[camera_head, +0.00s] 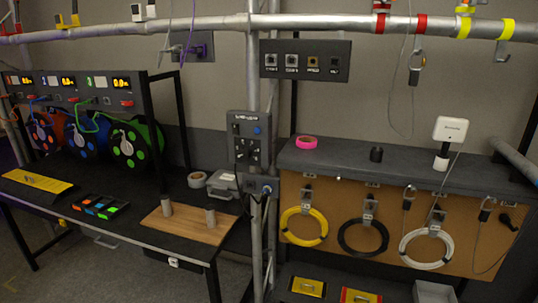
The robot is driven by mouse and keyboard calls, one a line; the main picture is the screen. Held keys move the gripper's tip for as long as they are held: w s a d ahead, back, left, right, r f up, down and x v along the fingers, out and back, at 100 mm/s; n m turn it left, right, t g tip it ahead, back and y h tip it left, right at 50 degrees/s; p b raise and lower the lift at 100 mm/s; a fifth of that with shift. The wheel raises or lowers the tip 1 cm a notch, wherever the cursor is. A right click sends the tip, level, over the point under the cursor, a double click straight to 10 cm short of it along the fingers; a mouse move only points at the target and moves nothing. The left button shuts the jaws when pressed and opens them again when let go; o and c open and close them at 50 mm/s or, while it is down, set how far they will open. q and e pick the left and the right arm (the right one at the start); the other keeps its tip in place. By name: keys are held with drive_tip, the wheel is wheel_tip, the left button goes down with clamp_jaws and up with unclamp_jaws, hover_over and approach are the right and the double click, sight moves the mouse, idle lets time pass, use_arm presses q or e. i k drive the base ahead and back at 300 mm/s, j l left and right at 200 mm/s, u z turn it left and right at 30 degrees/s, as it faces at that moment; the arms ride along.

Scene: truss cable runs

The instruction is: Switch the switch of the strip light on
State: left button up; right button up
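I cannot clearly make out a strip light or whether one is lit. A small dark box with a white face (174,262) sits under the front edge of the left bench; it may be a switch, but it is too small to tell its setting. A dark control panel (250,141) with a blue round button and several sockets is fixed to the upright post. A second dark panel (305,60) with several connectors is mounted higher, right of the post. Neither gripper shows in the head view.
The left bench holds a wooden board (187,226) with two grey cylinders, a tray of coloured pieces (100,207) and a yellow sheet (38,182). Coloured reels stand behind. Yellow, black and white cable coils hang on the brown board (330,207) at right. A metal post (254,80) stands between.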

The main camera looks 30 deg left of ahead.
sight(235, 127)
drive_tip(key=u, duration=1.25)
